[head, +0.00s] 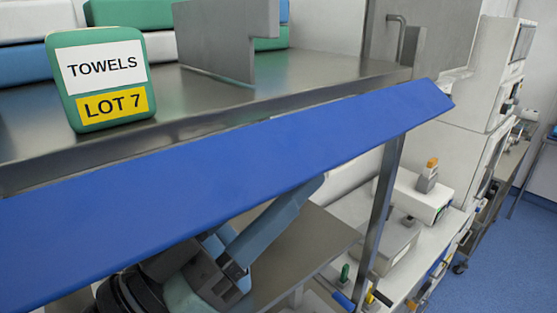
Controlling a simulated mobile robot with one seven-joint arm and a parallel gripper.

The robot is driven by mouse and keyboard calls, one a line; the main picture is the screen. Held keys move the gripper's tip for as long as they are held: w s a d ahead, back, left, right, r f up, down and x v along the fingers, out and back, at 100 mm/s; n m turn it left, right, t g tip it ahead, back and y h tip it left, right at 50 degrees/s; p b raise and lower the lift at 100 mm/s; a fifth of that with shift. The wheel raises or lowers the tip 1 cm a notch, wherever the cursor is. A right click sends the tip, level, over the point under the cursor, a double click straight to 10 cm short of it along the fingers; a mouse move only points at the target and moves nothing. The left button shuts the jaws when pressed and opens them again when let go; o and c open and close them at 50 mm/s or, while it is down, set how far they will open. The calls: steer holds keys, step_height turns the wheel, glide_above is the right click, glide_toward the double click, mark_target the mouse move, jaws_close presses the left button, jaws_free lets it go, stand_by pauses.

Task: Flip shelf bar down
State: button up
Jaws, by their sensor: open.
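The shelf bar (235,172) is a long blue flat panel along the front edge of the metal shelf (330,82). It runs from the lower left to the upper right, its broad face tilted toward me. My gripper (272,222) is under the bar near the middle of the picture, pointing up and to the right. It is open, and I see nothing held in it. The bar hides part of it, and I cannot tell whether its fingers touch the bar's underside.
A green towels pack (103,82) stands on the shelf at left, near the front edge. A metal divider (228,38) stands behind it. A metal post (380,215) supports the shelf at right. A lower shelf (300,255) and white equipment (425,195) lie below and right.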

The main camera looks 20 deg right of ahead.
jaws_close()
stand_by(0.3)
steer(key=shift+f+b, duration=0.15)
steer(key=shift+b, duration=0.4)
steer(key=shift+w+f+m+g+b, duration=0.2)
steer(key=shift+m+g+b, duration=0.3)
steer(key=shift+b, duration=0.6)
steer(key=m+g+b, duration=0.1)
steer(key=m+b, duration=0.1)
steer(key=b, duration=0.2)
steer(key=w+m+g+b, duration=0.1)
steer(key=m+b, duration=0.2)
steer(key=b, duration=0.1)
steer(key=w+a+m+g+h+b, duration=0.1)
steer(key=m+b, duration=0.2)
steer(key=b, duration=0.1)
steer(key=shift+w+g+b, duration=0.1)
steer(key=shift+g+b, duration=0.2)
steer(key=shift+r, duration=0.1)
